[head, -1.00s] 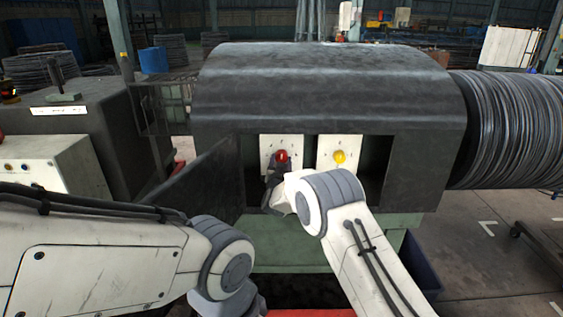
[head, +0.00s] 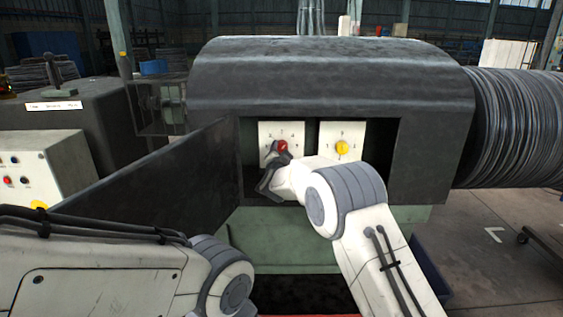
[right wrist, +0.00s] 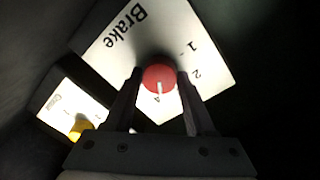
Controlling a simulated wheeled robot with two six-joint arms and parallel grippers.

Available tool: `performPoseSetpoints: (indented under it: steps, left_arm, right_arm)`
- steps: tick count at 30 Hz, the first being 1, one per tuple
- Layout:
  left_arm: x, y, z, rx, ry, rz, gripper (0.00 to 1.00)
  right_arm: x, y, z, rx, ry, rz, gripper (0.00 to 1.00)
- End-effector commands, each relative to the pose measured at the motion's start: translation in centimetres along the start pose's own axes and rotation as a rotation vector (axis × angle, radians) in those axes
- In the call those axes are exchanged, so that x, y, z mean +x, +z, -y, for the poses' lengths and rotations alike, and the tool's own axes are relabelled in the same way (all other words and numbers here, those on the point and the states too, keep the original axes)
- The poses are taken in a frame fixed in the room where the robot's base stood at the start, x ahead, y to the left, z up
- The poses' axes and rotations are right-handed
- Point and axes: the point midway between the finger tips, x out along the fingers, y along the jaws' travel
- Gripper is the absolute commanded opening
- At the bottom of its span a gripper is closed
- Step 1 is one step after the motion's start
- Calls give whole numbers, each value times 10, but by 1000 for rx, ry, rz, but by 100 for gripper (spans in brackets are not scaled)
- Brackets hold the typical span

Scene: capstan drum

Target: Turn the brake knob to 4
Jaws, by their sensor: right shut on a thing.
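The red brake knob (head: 283,146) sits on a white plate (head: 267,130) inside the open recess of the dark housing. The right wrist view shows the red knob (right wrist: 159,76) close up, on the plate marked "Brake" with 1 and 2 readable. The knob's white line points down in that view, to a digit that looks like 4. My right gripper (right wrist: 159,79) is shut on the knob, one finger on each side; in the head view the gripper (head: 276,160) is partly hidden by its own wrist. A finger hides part of the scale. My left gripper is out of view.
A second white plate with a yellow knob (head: 342,147) is just right of the brake plate. An open dark door (head: 150,185) stands left of the recess. A wound drum (head: 520,130) is at the right.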

Motion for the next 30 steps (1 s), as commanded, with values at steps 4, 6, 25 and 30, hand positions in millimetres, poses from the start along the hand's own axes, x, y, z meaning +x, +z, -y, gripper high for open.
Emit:
performPoseSetpoints:
  steps: [4,6,25,30]
  left_arm:
    - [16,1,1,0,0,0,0]
    - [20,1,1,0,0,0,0]
    - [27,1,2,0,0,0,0]
    - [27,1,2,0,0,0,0]
  right_arm:
    - [0,2,-3,88,2,4,0]
    - [0,1,-3,119,3,5,0]
    - [0,-1,-1,199,5,11,0]
    - [0,-1,-1,198,5,11,85]
